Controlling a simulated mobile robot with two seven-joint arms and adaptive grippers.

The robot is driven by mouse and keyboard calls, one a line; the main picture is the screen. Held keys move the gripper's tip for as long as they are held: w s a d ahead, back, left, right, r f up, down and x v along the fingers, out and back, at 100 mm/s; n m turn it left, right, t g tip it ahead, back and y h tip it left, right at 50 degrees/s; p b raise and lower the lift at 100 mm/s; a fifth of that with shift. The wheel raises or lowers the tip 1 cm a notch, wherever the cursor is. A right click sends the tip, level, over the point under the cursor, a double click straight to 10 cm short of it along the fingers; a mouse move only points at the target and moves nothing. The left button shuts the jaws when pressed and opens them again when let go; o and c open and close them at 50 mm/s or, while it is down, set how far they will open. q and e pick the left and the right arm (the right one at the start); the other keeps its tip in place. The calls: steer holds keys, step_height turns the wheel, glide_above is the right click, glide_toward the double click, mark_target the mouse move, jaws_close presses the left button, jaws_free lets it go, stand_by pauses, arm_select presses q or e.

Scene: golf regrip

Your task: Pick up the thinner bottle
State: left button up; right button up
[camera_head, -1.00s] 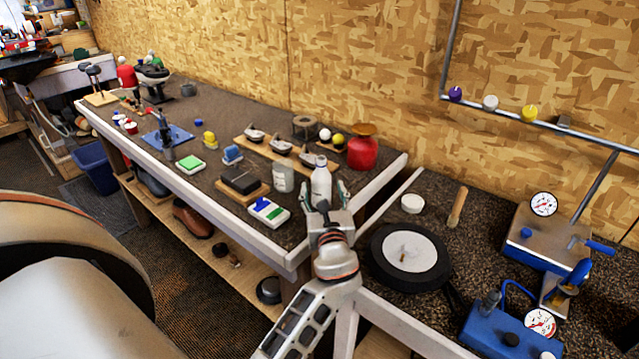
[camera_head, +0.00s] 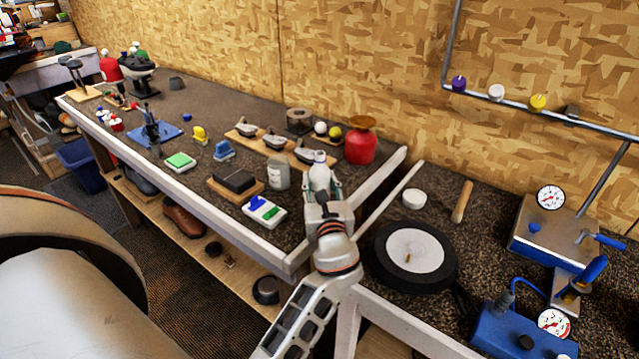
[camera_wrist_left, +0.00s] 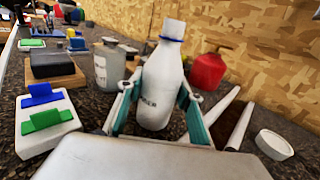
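The thinner bottle, white with a narrow neck and a blue ring under its cap, is on the bench near its right end (camera_head: 319,176). It also shows in the left wrist view (camera_wrist_left: 160,90), leaning slightly. My left gripper (camera_head: 323,190) is around the bottle's body. In the left wrist view its two teal fingers (camera_wrist_left: 160,97) press against the bottle's sides, one on each side. The bottle's base looks to be at the bench surface; the gripper partly hides it in the head view. My right gripper is not in view.
A grey jar (camera_head: 278,175) stands close left of the bottle. A white tray with green and blue pieces (camera_head: 264,212) lies in front. A red container (camera_head: 361,147) stands behind right. A round black-rimmed disc (camera_head: 415,252) lies on the lower right bench.

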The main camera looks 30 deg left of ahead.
arm_select(q)
steer(key=shift+c, duration=0.9)
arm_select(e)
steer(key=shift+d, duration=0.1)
arm_select(q)
steer(key=shift+r, duration=0.1)
step_height(320, 180, up, 18)
steer(key=p, duration=0.2)
steer(key=a+f+n, duration=0.1)
steer(key=a+f, duration=0.6)
steer(key=a, duration=0.5)
steer(key=w+d+f+n+h, duration=0.3)
steer(key=d+f+n, duration=0.2)
steer(key=n, duration=0.4)
steer(key=shift+d+f+g, duration=0.25)
steer(key=shift+f+g, duration=0.15)
steer(key=shift+f, duration=0.35)
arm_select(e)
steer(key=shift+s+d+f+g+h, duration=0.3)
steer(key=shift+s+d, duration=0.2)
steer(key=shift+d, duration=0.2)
arm_select(q)
steer(key=shift+n, duration=0.3)
